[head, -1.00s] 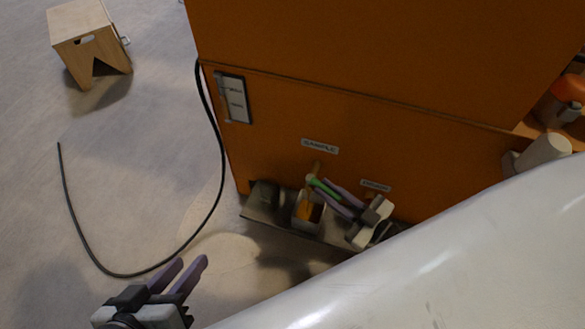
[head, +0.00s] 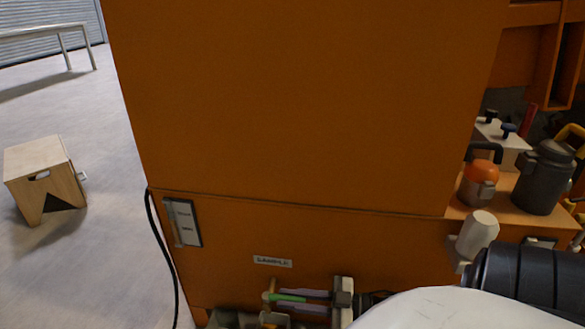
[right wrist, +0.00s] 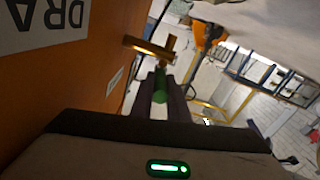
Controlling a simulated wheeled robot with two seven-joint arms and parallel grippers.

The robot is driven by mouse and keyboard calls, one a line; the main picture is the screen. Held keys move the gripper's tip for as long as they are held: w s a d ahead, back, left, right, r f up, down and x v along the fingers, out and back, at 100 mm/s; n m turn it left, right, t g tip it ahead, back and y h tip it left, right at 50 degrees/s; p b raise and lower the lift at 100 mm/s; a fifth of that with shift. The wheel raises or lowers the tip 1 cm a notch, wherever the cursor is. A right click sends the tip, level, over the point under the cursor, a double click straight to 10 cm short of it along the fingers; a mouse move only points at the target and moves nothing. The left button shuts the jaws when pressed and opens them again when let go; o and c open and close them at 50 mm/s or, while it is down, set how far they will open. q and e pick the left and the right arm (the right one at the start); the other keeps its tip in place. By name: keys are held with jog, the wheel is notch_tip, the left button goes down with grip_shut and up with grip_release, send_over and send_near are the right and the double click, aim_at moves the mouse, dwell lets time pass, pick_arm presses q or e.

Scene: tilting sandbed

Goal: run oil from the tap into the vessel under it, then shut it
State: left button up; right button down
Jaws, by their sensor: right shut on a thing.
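The brass tap (head: 268,295) sticks out of the orange cabinet below the SAMPLE label (head: 272,261). It also shows in the right wrist view (right wrist: 150,47). Its green handle (head: 287,297) lies between the purple fingers of my right gripper (head: 300,300), which is shut on it. In the right wrist view the green handle (right wrist: 160,88) sits between the fingertips. The vessel (head: 272,318) under the tap is cut off by the bottom edge, with yellowish-orange showing at its top. I cannot tell whether oil is running. My left gripper is out of view.
A shelf at right holds an orange-topped can (head: 479,180) and a dark canister (head: 543,178). A pale knob (head: 477,233) juts from the cabinet. A black hose (head: 160,245) hangs at its left edge. A wooden stool (head: 45,178) stands on open floor.

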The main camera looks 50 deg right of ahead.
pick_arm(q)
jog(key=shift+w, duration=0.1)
pick_arm(e)
jog(key=shift+s, duration=0.1)
jog(key=c, duration=1.7)
grip_release()
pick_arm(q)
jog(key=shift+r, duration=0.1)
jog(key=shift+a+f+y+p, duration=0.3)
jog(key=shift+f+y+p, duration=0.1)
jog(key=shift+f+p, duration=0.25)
pick_arm(e)
jog(key=v, duration=1)
jog(key=shift+s+d, duration=0.1)
jog(key=shift+s, duration=0.05)
